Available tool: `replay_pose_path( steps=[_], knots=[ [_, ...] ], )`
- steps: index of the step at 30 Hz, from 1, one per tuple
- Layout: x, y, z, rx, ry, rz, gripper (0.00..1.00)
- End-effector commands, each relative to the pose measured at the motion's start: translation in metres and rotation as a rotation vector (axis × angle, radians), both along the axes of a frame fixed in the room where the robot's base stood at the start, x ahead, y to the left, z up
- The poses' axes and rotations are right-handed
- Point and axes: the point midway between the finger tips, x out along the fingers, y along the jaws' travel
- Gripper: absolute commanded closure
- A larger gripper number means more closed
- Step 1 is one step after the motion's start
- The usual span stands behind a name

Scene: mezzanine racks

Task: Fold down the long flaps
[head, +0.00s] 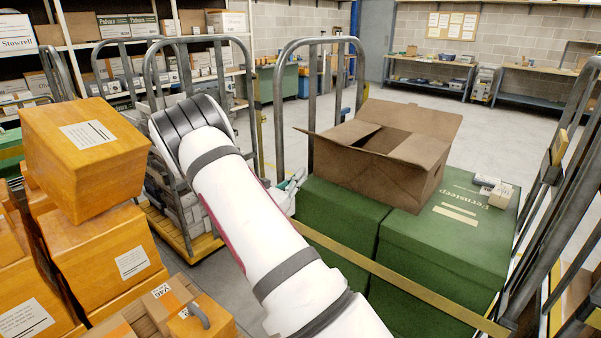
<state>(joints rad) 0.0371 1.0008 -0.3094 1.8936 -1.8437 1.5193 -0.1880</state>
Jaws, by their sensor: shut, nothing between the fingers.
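An open brown cardboard box (388,178) stands on green cartons (345,222) right of the picture's middle. Its wide far flap (418,119) stands up and leans back. Its near flap (335,145) sticks outward beyond the front left edge. The two shorter flaps, left (354,133) and right (422,149), lie roughly across the opening with a dark gap between them. My gripper (297,181) is shut and empty, low and to the left of the box, apart from it. My white arm hides much of the gripper.
Small white packets (493,190) lie on the green carton right of the box. A yellowish bar (400,284) crosses in front of the cartons. Metal cart rails (312,95) rise left of the box and at the right edge. Orange boxes (85,160) are stacked at left. Open floor lies behind.

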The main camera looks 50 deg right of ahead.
Motion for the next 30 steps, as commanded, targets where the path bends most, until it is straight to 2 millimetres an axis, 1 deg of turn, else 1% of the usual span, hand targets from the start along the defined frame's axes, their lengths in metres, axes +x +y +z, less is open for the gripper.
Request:
replay_pose_path(
  steps=[1, 3, 9, 12, 15, 19, 23, 30],
  knots=[
    [-0.001, -0.011, 0.004, 0.000, -0.002, -0.004, 1.00],
    [0.000, -0.024, 0.007, 0.001, -0.002, -0.005, 1.00],
    [0.003, -0.062, 0.018, 0.001, -0.002, -0.005, 1.00],
    [0.004, -0.078, 0.025, 0.000, -0.004, -0.003, 1.00],
    [0.005, -0.083, 0.040, 0.001, -0.005, -0.002, 1.00],
    [0.006, -0.090, 0.050, 0.002, -0.002, -0.001, 1.00],
    [0.007, -0.092, 0.055, 0.002, -0.002, -0.001, 1.00],
    [0.007, -0.093, 0.055, 0.002, -0.001, -0.001, 1.00]
  ],
)
